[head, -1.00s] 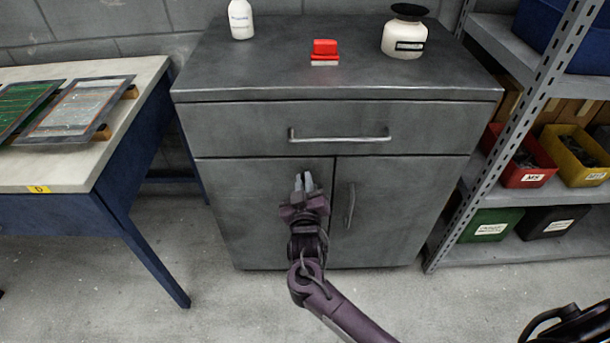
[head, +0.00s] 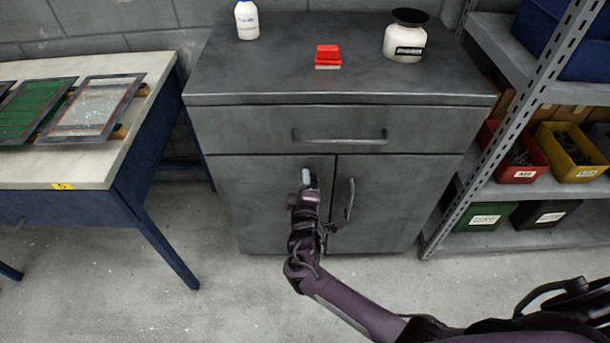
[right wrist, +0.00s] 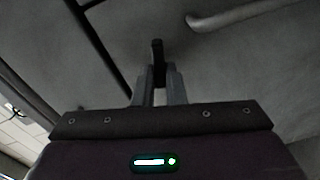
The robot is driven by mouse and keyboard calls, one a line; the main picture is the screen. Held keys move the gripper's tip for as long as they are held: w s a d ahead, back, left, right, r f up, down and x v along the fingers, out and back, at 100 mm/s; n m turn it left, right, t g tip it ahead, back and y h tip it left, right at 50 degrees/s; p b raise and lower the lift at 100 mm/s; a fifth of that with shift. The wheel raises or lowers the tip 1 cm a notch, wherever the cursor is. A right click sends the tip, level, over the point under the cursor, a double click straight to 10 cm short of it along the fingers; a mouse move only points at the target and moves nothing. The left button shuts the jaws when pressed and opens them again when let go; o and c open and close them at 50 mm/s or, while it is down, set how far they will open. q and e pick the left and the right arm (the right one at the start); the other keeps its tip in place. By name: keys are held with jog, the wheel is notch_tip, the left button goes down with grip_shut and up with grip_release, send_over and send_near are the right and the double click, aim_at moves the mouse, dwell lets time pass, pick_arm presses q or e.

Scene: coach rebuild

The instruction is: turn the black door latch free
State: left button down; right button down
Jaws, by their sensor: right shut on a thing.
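The black latch (right wrist: 157,48) shows in the right wrist view as a short dark bar standing out between my fingertips. My right gripper (right wrist: 158,85) is shut on it. In the head view my right gripper (head: 306,178) is at the upper part of the grey cabinet's left door (head: 250,200), near the seam between the doors. It looks rolled, with one pale finger mostly showing. The gripper hides the latch in the head view, and I cannot tell the latch's angle to the door. Both doors look closed. My left gripper is not in view.
The right door has a bar handle (head: 350,199), close beside my gripper. A drawer handle (head: 340,137) runs above. A shelf rack (head: 490,135) with bins stands right, a blue-legged table (head: 150,150) left. A red object (head: 328,57) and two bottles stand on the cabinet.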

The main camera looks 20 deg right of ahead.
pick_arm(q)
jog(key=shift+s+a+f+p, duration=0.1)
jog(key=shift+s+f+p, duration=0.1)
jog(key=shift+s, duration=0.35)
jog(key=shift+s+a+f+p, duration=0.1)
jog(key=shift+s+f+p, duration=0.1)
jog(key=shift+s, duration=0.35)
pick_arm(e)
jog(key=shift+f+n, duration=0.1)
jog(key=shift+n, duration=1.2)
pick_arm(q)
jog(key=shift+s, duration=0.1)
pick_arm(e)
jog(key=c, duration=1.5)
grip_release()
